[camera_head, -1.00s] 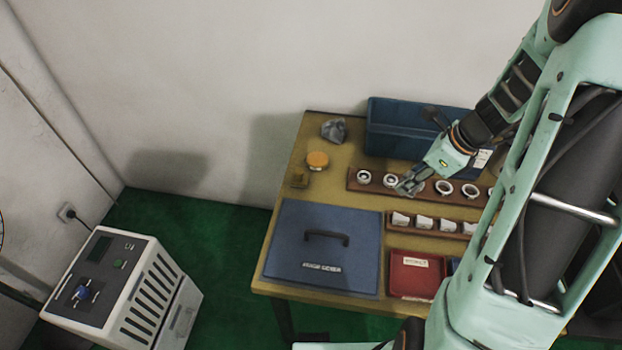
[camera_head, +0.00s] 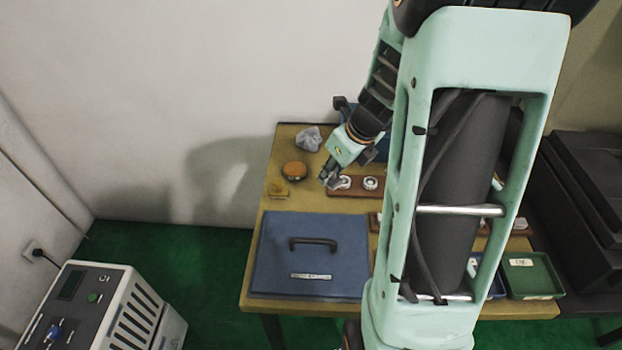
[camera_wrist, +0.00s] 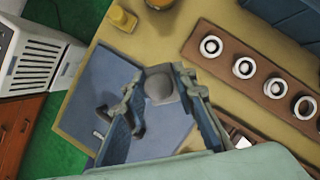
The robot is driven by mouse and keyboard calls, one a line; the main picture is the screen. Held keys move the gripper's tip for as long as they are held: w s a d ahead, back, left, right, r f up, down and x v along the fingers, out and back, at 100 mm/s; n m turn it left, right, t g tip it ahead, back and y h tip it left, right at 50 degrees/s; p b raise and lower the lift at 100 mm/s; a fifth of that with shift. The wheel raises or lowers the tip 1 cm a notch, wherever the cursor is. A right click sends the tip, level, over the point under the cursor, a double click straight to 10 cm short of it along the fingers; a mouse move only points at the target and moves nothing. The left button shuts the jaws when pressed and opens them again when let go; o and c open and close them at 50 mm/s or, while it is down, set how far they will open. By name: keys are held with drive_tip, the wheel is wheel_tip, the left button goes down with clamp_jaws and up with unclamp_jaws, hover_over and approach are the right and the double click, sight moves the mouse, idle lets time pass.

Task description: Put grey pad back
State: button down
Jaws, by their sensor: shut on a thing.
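My gripper (camera_wrist: 162,75) is shut on a small grey rounded pad (camera_wrist: 160,88), which sits between the two fingertips in the wrist view. In the head view my gripper (camera_head: 329,181) is above the table at the left end of the brown ring rack (camera_head: 356,192). The pad cannot be made out clearly there. In the wrist view the rack (camera_wrist: 228,57) holds several rings in a row, to the right of my gripper. A small yellow block (camera_head: 277,188) is left of my gripper on the table; it also shows at the wrist view's top (camera_wrist: 122,18).
A blue case with a black handle (camera_head: 275,250) covers the table's front left. An orange-topped round tin (camera_head: 294,170) and a crumpled grey cloth (camera_head: 308,139) are behind the block. A green tray (camera_head: 530,275) is at the right. My arm hides much of the table.

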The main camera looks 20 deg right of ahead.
drive_tip(key=w+f, duration=0.2)
drive_tip(key=w, duration=0.1)
drive_tip(key=w+f+b, duration=0.1)
drive_tip(key=w+f, duration=0.2)
drive_tip(key=w, duration=0.1)
drive_tip(key=w+f, duration=0.3)
drive_tip(key=w, duration=0.1)
drive_tip(key=shift+w+d+f, duration=0.1)
drive_tip(key=shift+d+f, duration=0.1)
drive_tip(key=shift+d, duration=0.2)
drive_tip(key=shift+w+f, duration=0.3)
drive_tip(key=shift+f, duration=0.2)
drive_tip(key=shift+f+b, duration=0.55)
drive_tip(key=shift+f, duration=0.75)
drive_tip(key=shift+f, duration=0.1)
drive_tip(key=c, duration=1.6)
unclamp_jaws()
